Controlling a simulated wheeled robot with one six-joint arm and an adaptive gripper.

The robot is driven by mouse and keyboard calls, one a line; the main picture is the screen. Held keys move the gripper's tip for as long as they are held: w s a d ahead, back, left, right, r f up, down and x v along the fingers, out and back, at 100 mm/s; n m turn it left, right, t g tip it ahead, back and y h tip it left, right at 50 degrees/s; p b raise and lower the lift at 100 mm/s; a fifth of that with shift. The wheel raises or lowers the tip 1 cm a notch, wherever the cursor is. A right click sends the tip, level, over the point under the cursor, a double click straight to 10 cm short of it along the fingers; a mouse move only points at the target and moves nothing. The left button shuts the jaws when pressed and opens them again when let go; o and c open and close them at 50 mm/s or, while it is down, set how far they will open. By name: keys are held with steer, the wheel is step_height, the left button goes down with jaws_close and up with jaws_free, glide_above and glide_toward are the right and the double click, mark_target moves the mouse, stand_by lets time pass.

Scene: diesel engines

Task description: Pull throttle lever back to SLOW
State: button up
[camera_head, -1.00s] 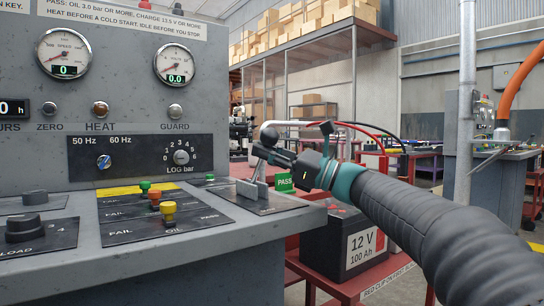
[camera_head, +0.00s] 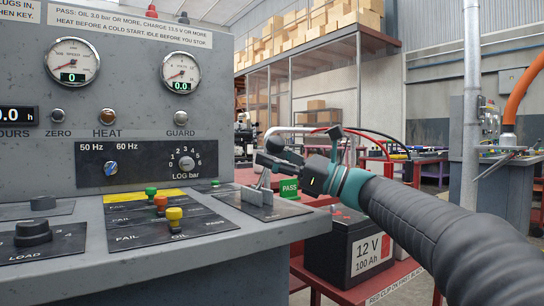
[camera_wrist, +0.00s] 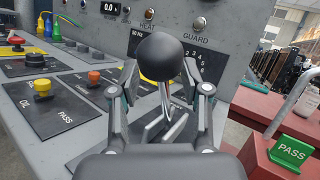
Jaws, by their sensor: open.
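The throttle lever is a pale shaft with a round black knob (camera_wrist: 164,57), standing up from a slotted plate on the console's right end. In the wrist view the knob is large and central, with the shaft below it. My gripper (camera_wrist: 160,84) is open, one finger on each side of the lever, with gaps visible on both sides. In the head view my gripper (camera_head: 264,160) reaches in from the right, above the lever plate (camera_head: 250,207). There the fingers and knob overlap, so contact cannot be told. No SLOW marking is readable.
Left of the lever are a yellow knob (camera_head: 174,215), an orange knob (camera_head: 160,200) and a green knob (camera_head: 151,190). The upright gauge panel (camera_head: 60,165) stands behind. A green PASS tag (camera_head: 289,188) and a 12 V battery (camera_head: 330,245) are to the right.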

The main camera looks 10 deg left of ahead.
steer(key=v, duration=1.2)
